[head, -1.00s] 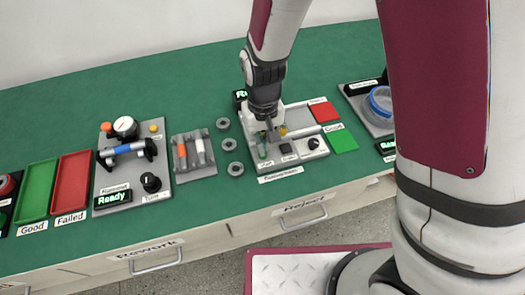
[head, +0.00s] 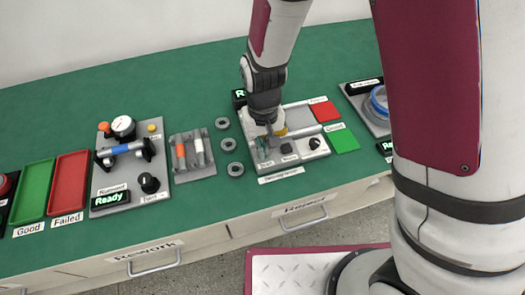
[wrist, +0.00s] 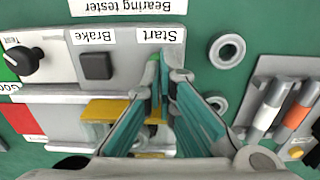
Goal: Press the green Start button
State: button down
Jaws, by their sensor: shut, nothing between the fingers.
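The bearing tester (head: 318,148) is a grey panel on the green bench, with Start, Brake and Test labels along its front edge. My gripper (wrist: 167,75) is shut and empty, its fingertips pointing down right at the Start label (wrist: 157,34). A thin sliver of the green Start button (wrist: 154,58) shows beside the fingertips in the wrist view; they hide most of it. I cannot tell whether they touch it. In the head view my gripper (head: 268,138) is low over the panel's left front part.
The black square Brake button (wrist: 96,66) and the black Test knob (wrist: 24,60) sit beside Start. A yellow part (wrist: 105,110) is behind the fingers. Grey rings (head: 235,169) and a holder with orange and white cylinders (head: 193,156) stand to the left in the head view.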

jog(key=shift+f, duration=0.3)
jog(key=shift+r, duration=0.1)
notch_tip(320, 180, up, 14)
jog(key=p, duration=0.8)
dwell(0.4)
